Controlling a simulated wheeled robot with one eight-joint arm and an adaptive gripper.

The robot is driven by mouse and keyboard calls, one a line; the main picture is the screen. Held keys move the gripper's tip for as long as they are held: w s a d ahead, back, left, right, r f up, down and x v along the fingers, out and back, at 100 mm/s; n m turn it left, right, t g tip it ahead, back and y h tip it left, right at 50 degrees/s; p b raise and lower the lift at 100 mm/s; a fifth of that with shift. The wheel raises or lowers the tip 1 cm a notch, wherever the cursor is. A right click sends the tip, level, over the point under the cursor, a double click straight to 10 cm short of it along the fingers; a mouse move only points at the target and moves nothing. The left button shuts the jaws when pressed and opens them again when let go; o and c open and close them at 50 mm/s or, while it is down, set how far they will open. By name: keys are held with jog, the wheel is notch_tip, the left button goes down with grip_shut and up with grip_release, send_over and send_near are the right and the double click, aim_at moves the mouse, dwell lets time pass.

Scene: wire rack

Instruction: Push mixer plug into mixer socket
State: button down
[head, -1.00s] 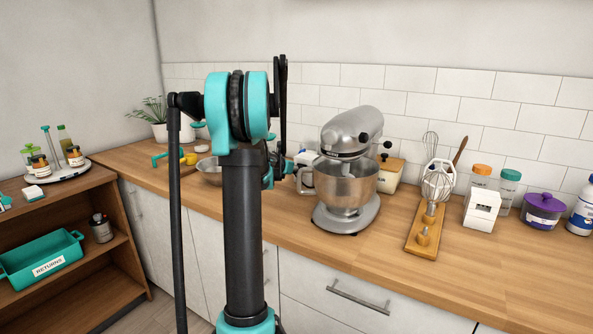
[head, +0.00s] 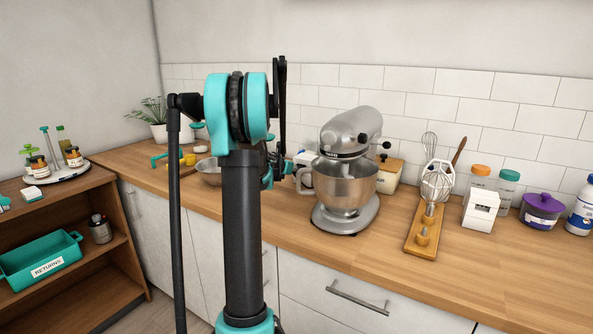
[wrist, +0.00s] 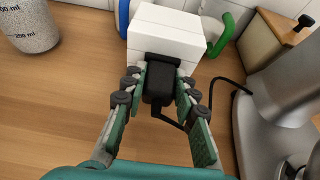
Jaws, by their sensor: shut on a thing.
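The mixer plug (wrist: 158,82) is a black block with a black cord (wrist: 213,88) running right to the mixer (wrist: 280,105). My gripper (wrist: 162,88) is shut on the plug, one finger on each side. The mixer socket is a white box (wrist: 165,35) on the counter straight ahead of the fingers. The plug's front end is at the box's near face; I cannot tell how deep it sits, as the plug hides the opening. In the head view the silver mixer (head: 350,140) stands right of my arm, which mostly hides my gripper.
A measuring cup (wrist: 30,25) is at the upper left of the wrist view. A cream canister (wrist: 272,38) stands behind the mixer. The wooden counter (wrist: 60,110) is clear to the left of the gripper.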

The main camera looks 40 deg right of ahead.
jog(key=c, duration=1.1)
grip_release()
jog(key=shift+d, duration=0.1)
jog(key=shift+v, duration=3.05)
jog(key=v, duration=1.2)
jog(key=shift+f, duration=0.1)
